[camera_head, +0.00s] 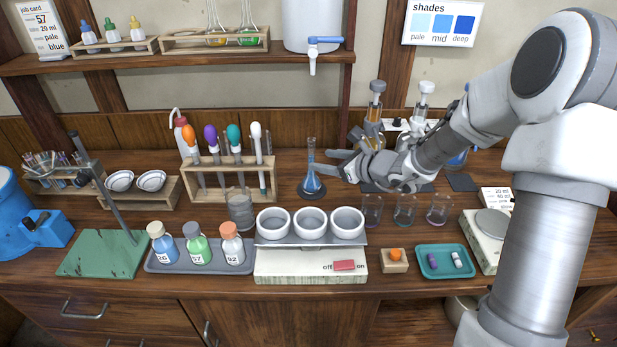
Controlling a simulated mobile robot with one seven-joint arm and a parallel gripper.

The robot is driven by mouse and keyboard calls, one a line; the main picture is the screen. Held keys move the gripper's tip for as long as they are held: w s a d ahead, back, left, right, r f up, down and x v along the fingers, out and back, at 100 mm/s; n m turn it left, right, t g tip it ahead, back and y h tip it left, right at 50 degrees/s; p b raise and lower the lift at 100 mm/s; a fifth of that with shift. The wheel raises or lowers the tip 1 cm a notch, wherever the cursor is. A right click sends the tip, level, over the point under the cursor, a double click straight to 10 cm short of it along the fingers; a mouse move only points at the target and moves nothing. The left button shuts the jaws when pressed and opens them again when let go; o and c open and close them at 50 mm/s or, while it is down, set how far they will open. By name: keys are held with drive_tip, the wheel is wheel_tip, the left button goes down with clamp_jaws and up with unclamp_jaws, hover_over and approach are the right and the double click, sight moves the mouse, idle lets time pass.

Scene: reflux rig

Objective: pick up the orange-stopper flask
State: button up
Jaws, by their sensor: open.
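A clear flask (312,183) with blue liquid and a tall narrow neck stands upright on a dark round pad at the middle of the bench. No stopper shows in its neck. An orange stopper (396,254) sits on a small wooden block (394,267) near the front edge. My gripper (328,163) reaches in from the right, just right of the flask's neck. Its jaws are open, pointing left toward the flask, with nothing seen between them. Whether a fingertip touches the glass cannot be told.
A wooden rack (228,184) with several coloured droppers stands left of the flask. A grey beaker (241,210) and a tray with three white bowls (311,222) are in front. Small glasses (405,210) stand right. Tall grey- and white-topped vessels (376,100) rise behind my arm.

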wheel_tip(320, 180, down, 3)
drive_tip(key=w+d+m, duration=0.1)
drive_tip(key=w+m, duration=0.1)
drive_tip(key=h, duration=0.1)
hover_over(315, 177)
wheel_tip(315, 177, down, 3)
drive_tip(key=shift+r+m+t, duration=0.1)
drive_tip(key=shift+m+t, duration=0.3)
drive_tip(key=shift+f+x, duration=0.15)
drive_tip(key=shift+x, duration=1.15)
drive_tip(key=shift+f+x, duration=0.15)
drive_tip(key=shift+x, duration=1.1)
drive_tip(key=shift+s, duration=0.15)
clamp_jaws()
